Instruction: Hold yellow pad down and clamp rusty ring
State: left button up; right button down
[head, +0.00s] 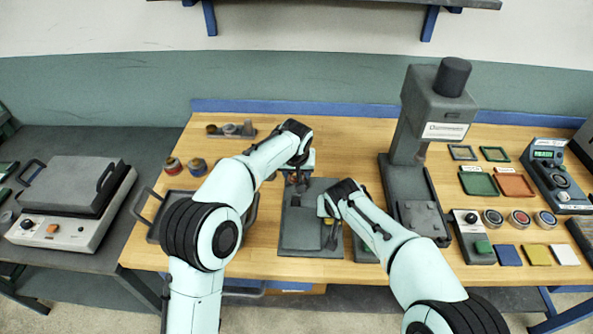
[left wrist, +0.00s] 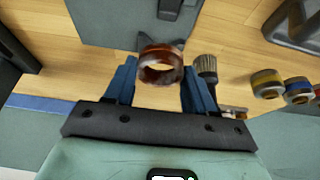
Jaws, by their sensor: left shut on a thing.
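A rusty brown ring (left wrist: 160,65) sits between the blue fingers of my left gripper (left wrist: 161,88) in the left wrist view. The gripper is shut on it. In the head view my left gripper (head: 298,178) is over the back edge of a grey plate (head: 300,240); the ring is small and partly hidden there. My right gripper (head: 330,222) points down at the right part of the same plate; its fingertips are too small to tell open from shut. A yellow pad (head: 537,255) lies at the front right of the bench, between a blue and a white pad, away from both grippers.
A tall grey press (head: 410,190) stands right of the plate. A dark tray (head: 170,205) and small jars (head: 172,165) are at the left. A brush (left wrist: 207,68) lies near the left gripper. Coloured trays (head: 478,183) and control boxes (head: 560,175) fill the right side.

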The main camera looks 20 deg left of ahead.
jog(key=shift+f, duration=1.05)
pick_arm(q)
jog(key=shift+f, duration=1.05)
jog(key=shift+f, duration=0.2)
jog(key=shift+f, duration=1.65)
pick_arm(e)
jog(key=shift+s+d+f, duration=0.1)
pick_arm(q)
jog(key=o, duration=1.2)
jog(key=shift+r, duration=0.1)
